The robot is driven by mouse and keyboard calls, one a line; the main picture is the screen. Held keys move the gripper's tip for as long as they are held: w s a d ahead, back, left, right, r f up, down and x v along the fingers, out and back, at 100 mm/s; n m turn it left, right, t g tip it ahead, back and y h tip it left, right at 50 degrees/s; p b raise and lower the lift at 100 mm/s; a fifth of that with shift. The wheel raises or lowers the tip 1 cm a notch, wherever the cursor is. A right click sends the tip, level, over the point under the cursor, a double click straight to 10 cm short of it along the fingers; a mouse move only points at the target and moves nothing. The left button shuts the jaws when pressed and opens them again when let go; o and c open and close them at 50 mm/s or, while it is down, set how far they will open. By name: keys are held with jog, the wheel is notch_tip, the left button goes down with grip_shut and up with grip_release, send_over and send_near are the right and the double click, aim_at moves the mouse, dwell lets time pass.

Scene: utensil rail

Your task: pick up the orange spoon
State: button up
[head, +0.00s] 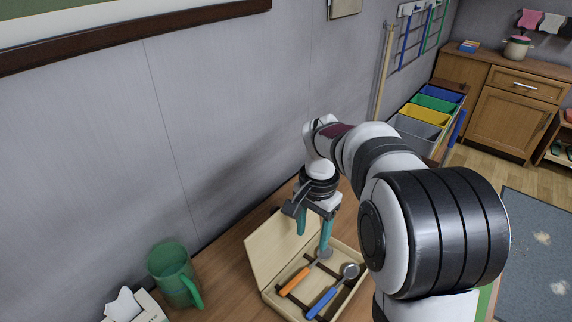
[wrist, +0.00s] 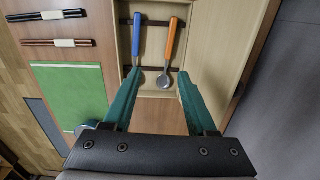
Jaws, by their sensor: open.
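The orange spoon (head: 294,281) lies in an open wooden case, its metal bowl toward the back in the head view. In the wrist view the orange spoon (wrist: 173,38) has its handle pointing up and its bowl between the teal fingertips. A blue spoon (head: 322,302) lies beside it; the blue spoon (wrist: 137,36) also shows in the wrist view, its bowl partly hidden by the left finger. My gripper (head: 313,240) is open and empty, above the bowl end of the case. In the wrist view my gripper (wrist: 159,78) has its fingers spread wide.
The case (wrist: 124,12) has dark cross strips and a raised lid (head: 270,252) on the wall side. A green mug (head: 170,272) stands left of it. A green mat (wrist: 68,95) and wrapped chopsticks (wrist: 58,43) lie on the other side. The wall (head: 90,150) runs behind.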

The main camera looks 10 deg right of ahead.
aim_at(304, 271)
jog(key=shift+m, duration=0.3)
jog(key=w+f, duration=0.1)
jog(key=f, duration=0.5)
jog(key=w+f, duration=0.1)
jog(key=f, duration=0.5)
jog(key=w+f, duration=0.1)
jog(key=f, duration=0.5)
jog(key=shift+w+a+f, duration=0.15)
jog(key=shift+f, duration=0.1)
grip_shut()
